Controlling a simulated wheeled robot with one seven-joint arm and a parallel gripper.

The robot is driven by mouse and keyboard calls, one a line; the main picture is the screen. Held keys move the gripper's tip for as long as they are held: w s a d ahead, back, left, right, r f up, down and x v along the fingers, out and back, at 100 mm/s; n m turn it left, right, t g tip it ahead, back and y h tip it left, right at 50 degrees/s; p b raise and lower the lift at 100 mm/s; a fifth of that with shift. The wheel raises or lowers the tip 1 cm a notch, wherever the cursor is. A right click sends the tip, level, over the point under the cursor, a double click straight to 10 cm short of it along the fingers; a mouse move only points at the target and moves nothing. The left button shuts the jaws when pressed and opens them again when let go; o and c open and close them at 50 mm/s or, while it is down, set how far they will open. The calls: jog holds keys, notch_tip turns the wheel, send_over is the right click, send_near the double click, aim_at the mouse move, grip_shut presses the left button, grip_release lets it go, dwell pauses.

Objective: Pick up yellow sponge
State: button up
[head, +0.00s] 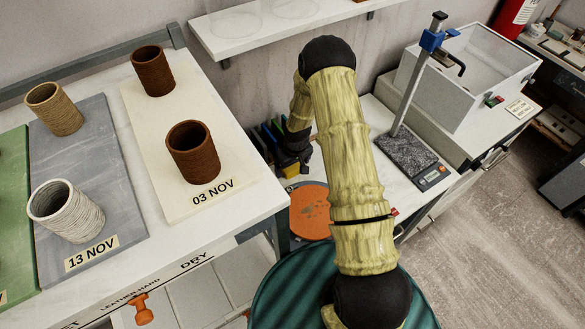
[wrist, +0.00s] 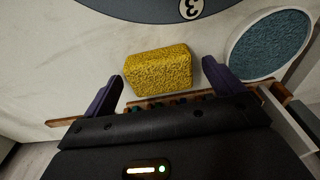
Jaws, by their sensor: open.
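The yellow sponge (wrist: 158,72) is a rough rectangular block, seen in the wrist view on a pale surface. My gripper (wrist: 163,69) is open, with its two dark purple fingers apart, one toward each side of the sponge. I see no contact, and the gap in depth is hard to judge. In the head view my gripper (head: 297,150) is a dark shape at the end of my arm, beside the table's right edge.
In the wrist view a round teal pad (wrist: 268,45) lies right of the sponge, and a wooden strip (wrist: 62,122) runs behind the fingers. In the head view a table at left bears several pots (head: 193,150).

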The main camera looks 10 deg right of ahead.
aim_at(293, 166)
jog(key=c, duration=1)
jog(key=shift+c, duration=0.2)
notch_tip(293, 166, up, 10)
jog(key=b, duration=0.3)
jog(key=shift+a, duration=0.1)
jog(key=shift+o, duration=1.2)
jog(key=shift+c, duration=0.9)
